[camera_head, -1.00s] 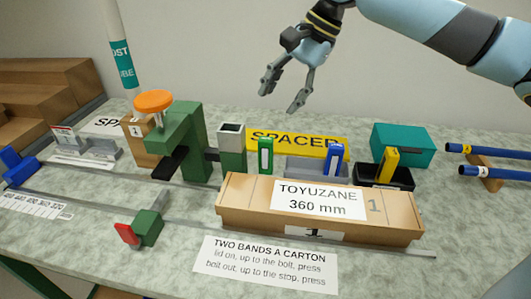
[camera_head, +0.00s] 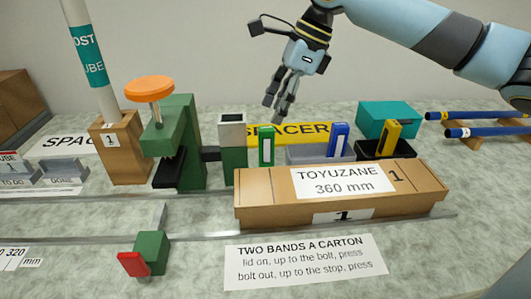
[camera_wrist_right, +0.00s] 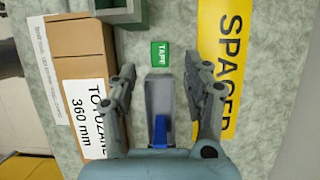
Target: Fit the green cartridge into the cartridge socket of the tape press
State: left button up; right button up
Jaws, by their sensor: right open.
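The green cartridge (camera_head: 266,146) stands upright on the table, between the socket and a grey tray; its TAPE-labelled top shows in the right wrist view (camera_wrist_right: 160,53). The tape press (camera_head: 178,140) is green with an orange knob. Its cartridge socket (camera_head: 232,130), a box with an open top, stands just left of the cartridge; part of it shows in the right wrist view (camera_wrist_right: 125,12). My right gripper (camera_head: 276,114) is open and empty above and behind the cartridge. In the right wrist view its fingers (camera_wrist_right: 160,68) flank the cartridge and tray area. My left gripper is out of view.
The grey tray (camera_head: 305,155) holds a blue cartridge (camera_head: 338,138). A black tray (camera_head: 370,149) holds a yellow cartridge (camera_head: 391,137). A long carton (camera_head: 270,212) lies in front. A teal box (camera_head: 388,117) and blue rods (camera_head: 480,118) are at the right.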

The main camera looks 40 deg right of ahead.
aim_at(267, 128)
jog(key=shift+x, duration=0.8)
jog(key=b+x, duration=0.2)
jog(key=x, duration=0.2)
jog(key=shift+f, duration=0.25)
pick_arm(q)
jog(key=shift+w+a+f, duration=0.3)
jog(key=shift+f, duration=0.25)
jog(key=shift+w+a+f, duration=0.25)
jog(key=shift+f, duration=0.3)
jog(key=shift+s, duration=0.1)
pick_arm(e)
jog(key=shift+c, duration=0.3)
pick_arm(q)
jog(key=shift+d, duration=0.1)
pick_arm(e)
grip_shut()
